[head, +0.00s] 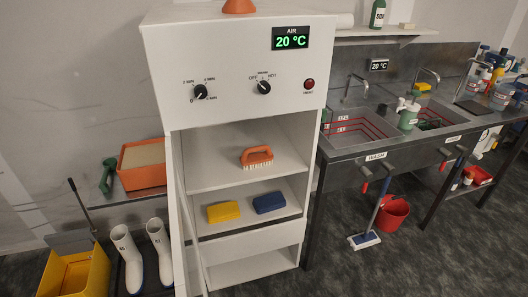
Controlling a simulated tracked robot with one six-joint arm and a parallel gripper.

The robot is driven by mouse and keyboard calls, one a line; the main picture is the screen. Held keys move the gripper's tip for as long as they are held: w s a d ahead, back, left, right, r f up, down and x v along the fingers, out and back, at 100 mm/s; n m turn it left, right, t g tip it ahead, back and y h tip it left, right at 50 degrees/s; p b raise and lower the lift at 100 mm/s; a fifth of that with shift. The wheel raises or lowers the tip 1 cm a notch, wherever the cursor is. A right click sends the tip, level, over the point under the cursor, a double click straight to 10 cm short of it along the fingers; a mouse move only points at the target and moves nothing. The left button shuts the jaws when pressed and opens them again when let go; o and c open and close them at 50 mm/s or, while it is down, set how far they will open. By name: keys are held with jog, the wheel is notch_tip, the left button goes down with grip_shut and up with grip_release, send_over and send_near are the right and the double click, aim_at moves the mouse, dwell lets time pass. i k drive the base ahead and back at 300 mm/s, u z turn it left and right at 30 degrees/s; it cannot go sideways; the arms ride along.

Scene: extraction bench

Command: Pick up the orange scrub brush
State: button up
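The orange scrub brush (257,156) lies on the upper shelf of an open white cabinet (223,63). Its white bristles point down onto the shelf and its handle arches on top. Nothing stands in front of it in this view. My gripper does not show in the head view.
A yellow block (223,212) and a blue block (269,202) lie on the shelf below. The cabinet door (183,215) stands open at the left. White boots (128,258) and a yellow bucket (76,272) stand left. A steel sink bench (365,140) stands right.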

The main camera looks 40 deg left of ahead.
aim_at(252, 161)
jog(key=z, duration=0.05)
jog(key=i, duration=2.35)
jog(key=u, duration=3.2)
